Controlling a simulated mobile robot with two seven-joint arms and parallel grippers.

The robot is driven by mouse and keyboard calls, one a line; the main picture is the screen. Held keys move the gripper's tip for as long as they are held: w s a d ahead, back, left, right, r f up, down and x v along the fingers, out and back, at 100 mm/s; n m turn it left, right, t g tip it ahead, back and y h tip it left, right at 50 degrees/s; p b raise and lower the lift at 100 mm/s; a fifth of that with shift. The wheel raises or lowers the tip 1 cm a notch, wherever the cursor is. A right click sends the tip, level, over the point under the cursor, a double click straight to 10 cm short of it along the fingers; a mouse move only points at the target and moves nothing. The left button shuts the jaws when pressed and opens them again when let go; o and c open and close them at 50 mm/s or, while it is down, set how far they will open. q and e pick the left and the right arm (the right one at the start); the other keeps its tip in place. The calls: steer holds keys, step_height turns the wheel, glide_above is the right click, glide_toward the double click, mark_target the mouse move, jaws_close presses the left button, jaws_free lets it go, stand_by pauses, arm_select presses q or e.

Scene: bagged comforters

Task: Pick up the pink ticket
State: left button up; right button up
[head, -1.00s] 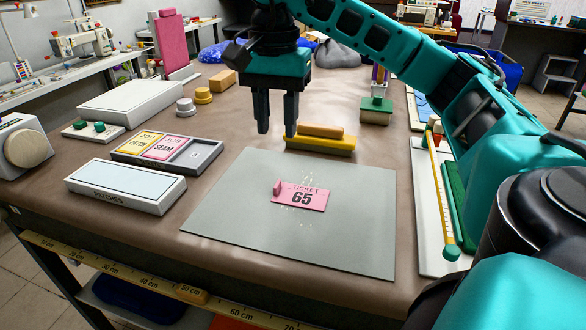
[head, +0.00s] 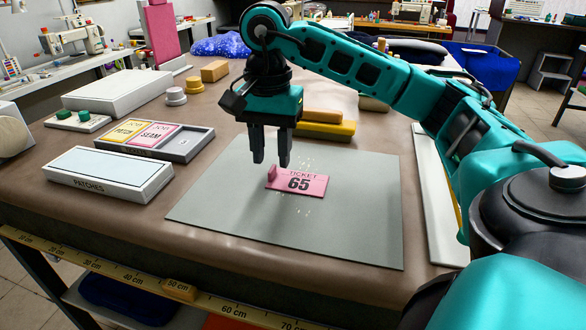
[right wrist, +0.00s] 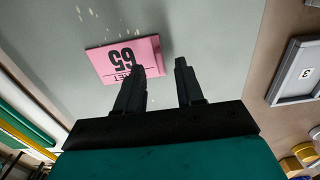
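The pink ticket (head: 299,183), printed "TICKET 65", lies on the grey mat (head: 340,225) with a small raised pink tab at its left end. My right gripper (head: 271,163) is open and empty, pointing down above the mat just behind and left of the ticket. My left gripper is in neither view.
A tray with yellow and pink cards (head: 155,138) and a white PATCHES box (head: 108,174) stand left of the mat. A yellow block (head: 325,130) lies behind it. The mat around the ticket is clear.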

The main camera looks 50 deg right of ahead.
step_height(320, 180, down, 2)
steer(key=shift+f, duration=0.25)
jaws_close()
stand_by(0.3)
